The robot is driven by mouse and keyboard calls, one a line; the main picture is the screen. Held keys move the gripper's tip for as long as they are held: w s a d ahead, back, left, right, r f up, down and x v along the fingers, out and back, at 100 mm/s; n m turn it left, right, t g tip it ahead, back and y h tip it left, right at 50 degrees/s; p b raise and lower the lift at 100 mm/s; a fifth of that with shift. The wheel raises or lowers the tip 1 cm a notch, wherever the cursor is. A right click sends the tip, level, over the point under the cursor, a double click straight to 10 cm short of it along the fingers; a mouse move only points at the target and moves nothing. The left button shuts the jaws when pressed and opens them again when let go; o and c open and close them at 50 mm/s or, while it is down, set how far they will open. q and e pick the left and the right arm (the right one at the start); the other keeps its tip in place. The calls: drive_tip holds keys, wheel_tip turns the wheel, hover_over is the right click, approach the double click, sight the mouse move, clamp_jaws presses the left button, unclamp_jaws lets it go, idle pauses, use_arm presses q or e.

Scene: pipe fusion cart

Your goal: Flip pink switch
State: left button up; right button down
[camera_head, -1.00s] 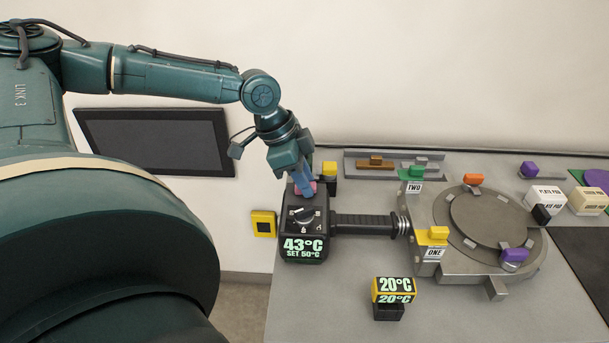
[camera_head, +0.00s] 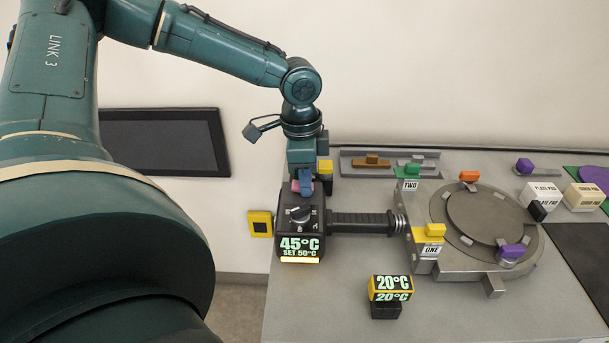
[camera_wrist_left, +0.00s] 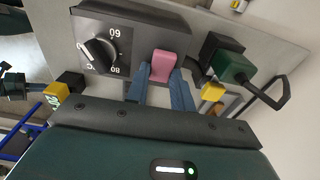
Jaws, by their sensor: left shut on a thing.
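The pink switch (camera_head: 295,187) sits on the top back of the black heater box (camera_head: 290,220), behind its dial. It also shows in the left wrist view (camera_wrist_left: 164,64), at the tips of the two blue fingers. My left gripper (camera_head: 305,186) reaches down onto it from above, shut on the pink switch. The fingers hide part of the switch in the head view. The box display reads 45°C, set 50°C, with a lit yellow bar below. My right gripper is not in view.
A black ribbed handle (camera_head: 362,225) joins the box to the round metal turntable (camera_head: 490,222). A yellow block (camera_head: 325,167) stands close behind the gripper. A small 20°C display (camera_head: 391,288) stands in front. The front table area is mostly clear.

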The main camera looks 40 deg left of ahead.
use_arm(q)
drive_tip(key=o, duration=1)
drive_tip(key=r, duration=1.3)
drive_tip(key=shift+s+a+r+p, duration=0.1)
drive_tip(key=shift+s+a+p, duration=0.2)
drive_tip(key=shift+p, duration=0.05)
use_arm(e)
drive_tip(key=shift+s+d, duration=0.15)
